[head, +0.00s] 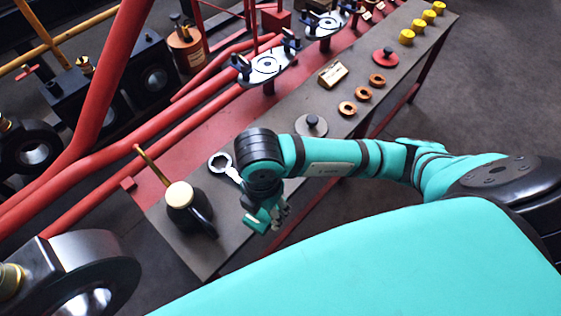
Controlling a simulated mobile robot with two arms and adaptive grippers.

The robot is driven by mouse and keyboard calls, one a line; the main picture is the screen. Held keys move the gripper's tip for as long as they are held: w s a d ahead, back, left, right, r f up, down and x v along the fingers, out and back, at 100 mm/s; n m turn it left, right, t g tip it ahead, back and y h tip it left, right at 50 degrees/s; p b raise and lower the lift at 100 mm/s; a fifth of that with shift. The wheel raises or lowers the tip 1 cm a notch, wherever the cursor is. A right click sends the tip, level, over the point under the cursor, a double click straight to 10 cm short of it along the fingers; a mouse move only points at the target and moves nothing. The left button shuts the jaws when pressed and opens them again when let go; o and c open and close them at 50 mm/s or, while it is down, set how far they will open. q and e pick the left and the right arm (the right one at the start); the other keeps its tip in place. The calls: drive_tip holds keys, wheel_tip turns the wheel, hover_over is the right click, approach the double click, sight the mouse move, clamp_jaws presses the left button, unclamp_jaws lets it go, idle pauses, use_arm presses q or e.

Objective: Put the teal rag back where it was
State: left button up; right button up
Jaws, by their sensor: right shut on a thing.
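The teal rag (256,222) shows as a small teal piece at the fingers of my right gripper (273,217), low over the near end of the long grey bench (222,247). The right gripper is shut on it, and the wrist hides part of the fingers. I cannot tell whether the rag touches the bench top. My left gripper is not in view.
A dark-knobbed disc (311,124), copper rings (362,94), a small block (333,74), a red knob (385,57) and yellow caps (407,37) line the bench. Red pipes run alongside.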

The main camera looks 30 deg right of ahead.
drive_tip(key=shift+f+m, duration=0.2)
drive_tip(key=shift+m, duration=0.6)
drive_tip(key=shift+w+d, duration=0.2)
drive_tip(key=shift+w, duration=0.1)
drive_tip(key=w+d, duration=0.3)
drive_tip(key=w+d+f+b, duration=0.1)
drive_tip(key=w+d, duration=0.2)
drive_tip(key=w, duration=0.1)
drive_tip(key=w+d, duration=0.4)
drive_tip(key=shift+w+f, duration=0.2)
drive_tip(key=shift+f, duration=0.35)
wheel_tip(320, 180, down, 2)
drive_tip(key=shift+f+b, duration=0.2)
drive_tip(key=shift+b, duration=0.3)
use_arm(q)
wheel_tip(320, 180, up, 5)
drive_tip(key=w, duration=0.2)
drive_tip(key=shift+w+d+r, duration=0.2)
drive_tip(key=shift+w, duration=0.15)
use_arm(e)
drive_tip(key=shift+f, duration=0.25)
